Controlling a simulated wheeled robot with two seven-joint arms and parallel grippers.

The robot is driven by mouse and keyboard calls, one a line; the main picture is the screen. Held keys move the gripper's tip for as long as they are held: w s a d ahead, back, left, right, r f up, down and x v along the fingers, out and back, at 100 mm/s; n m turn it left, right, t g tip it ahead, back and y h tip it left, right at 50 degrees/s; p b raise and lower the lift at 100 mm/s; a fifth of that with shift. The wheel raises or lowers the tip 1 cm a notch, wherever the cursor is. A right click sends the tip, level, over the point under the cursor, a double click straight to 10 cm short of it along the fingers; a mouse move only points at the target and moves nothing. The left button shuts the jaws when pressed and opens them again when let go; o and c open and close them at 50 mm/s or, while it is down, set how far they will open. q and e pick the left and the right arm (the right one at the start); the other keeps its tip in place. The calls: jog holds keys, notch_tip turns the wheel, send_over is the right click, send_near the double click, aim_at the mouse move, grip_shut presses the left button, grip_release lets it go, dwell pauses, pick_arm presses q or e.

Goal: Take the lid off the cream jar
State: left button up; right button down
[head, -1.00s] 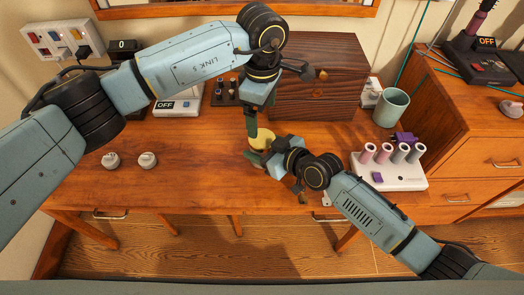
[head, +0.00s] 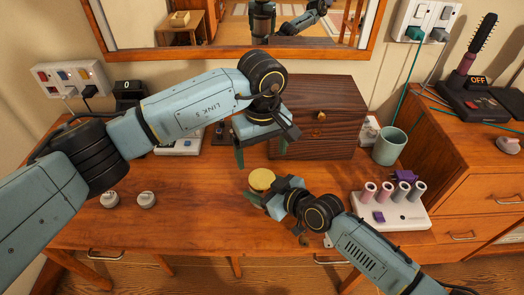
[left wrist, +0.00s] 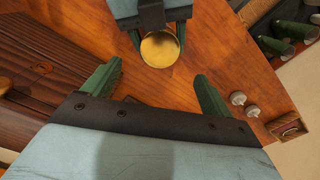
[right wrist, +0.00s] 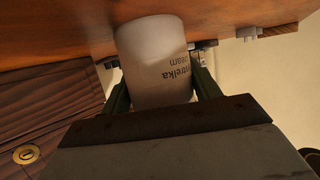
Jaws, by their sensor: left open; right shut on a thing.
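The cream jar is a white cylinder with dark lettering, filling the middle of the right wrist view (right wrist: 160,65). Its round gold-yellow top, which looks like the lid, shows in the head view (head: 261,178) and from above in the left wrist view (left wrist: 160,49). My right gripper (head: 268,192) is shut on the jar's body, one finger on each side, and holds it over the desk. My left gripper (head: 261,155) is open and empty, fingers pointing down, above the jar and apart from it. Whether the jar's base touches the desk is hard to tell.
A dark wooden box (head: 318,115) stands behind the jar. A green cup (head: 390,144) and a white roller stand (head: 405,212) are at the right. Two small round knobs (head: 128,200) sit at the left. The desk (head: 195,195) is clear between.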

aim_at(262, 179)
pick_arm(q)
jog(key=shift+f+m, duration=0.3)
jog(key=shift+f, duration=3.7)
jog(key=c, duration=1)
jog(key=n, duration=0.6)
jog(key=shift+n, duration=0.3)
jog(key=n, duration=0.6)
jog(key=shift+n, duration=0.4)
jog(key=o, duration=1.1)
jog(key=shift+s, duration=0.1)
